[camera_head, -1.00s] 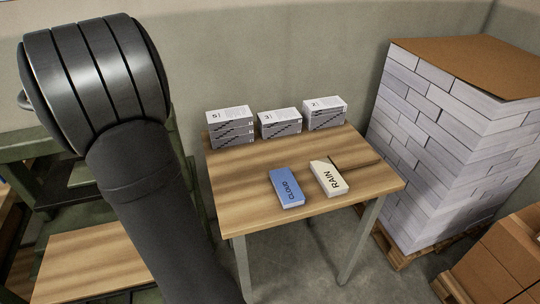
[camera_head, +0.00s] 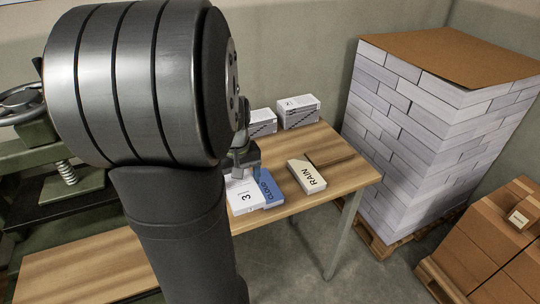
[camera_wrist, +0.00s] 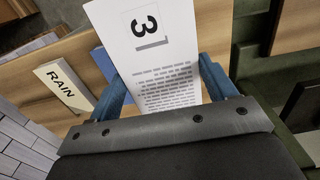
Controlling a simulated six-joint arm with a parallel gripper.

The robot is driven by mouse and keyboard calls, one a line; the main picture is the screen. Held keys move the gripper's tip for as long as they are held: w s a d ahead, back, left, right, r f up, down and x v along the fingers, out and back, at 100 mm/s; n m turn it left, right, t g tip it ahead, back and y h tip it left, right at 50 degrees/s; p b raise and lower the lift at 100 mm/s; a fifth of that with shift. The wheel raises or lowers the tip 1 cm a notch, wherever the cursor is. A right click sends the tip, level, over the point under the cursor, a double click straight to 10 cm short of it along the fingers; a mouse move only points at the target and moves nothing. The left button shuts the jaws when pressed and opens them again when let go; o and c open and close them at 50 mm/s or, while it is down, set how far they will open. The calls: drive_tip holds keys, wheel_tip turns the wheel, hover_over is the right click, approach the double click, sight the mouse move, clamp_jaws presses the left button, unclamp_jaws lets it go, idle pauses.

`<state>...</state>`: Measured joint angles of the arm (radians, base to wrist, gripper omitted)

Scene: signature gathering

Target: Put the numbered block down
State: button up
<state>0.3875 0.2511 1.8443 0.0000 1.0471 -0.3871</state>
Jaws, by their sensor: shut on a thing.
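A white block numbered 3 (camera_head: 243,196) is held by my gripper (camera_head: 243,158) over the near left part of the wooden table (camera_head: 330,186). In the wrist view the block (camera_wrist: 150,42) lies between two blue fingers, its number and printed lines facing the camera. My gripper is shut on it. In the head view it borders the left side of the blue CLOUD block (camera_head: 269,187). I cannot tell whether it touches the table or the CLOUD block. The cream RAIN block (camera_head: 306,177) lies apart to the right.
Stacks of white blocks (camera_head: 298,110) stand at the table's back, partly hidden by my arm. A large pallet stack (camera_head: 425,130) rises to the right, with cardboard boxes (camera_head: 495,245) in front. A green press (camera_head: 45,190) stands left. Bare table shows around the RAIN block.

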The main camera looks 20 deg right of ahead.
sight(252, 185)
drive_tip(key=d, duration=0.1)
drive_tip(key=s+d, duration=0.2)
drive_tip(key=shift+r, duration=0.25)
drive_tip(key=w+a+f, duration=0.4)
drive_tip(key=w+a, duration=0.1)
drive_tip(key=w+a+f, duration=0.3)
drive_tip(key=shift+a, duration=0.2)
drive_tip(key=shift+f, duration=1.95)
drive_tip(key=shift+f, duration=0.15)
drive_tip(key=o, duration=1.1)
wheel_tip(252, 185, up, 12)
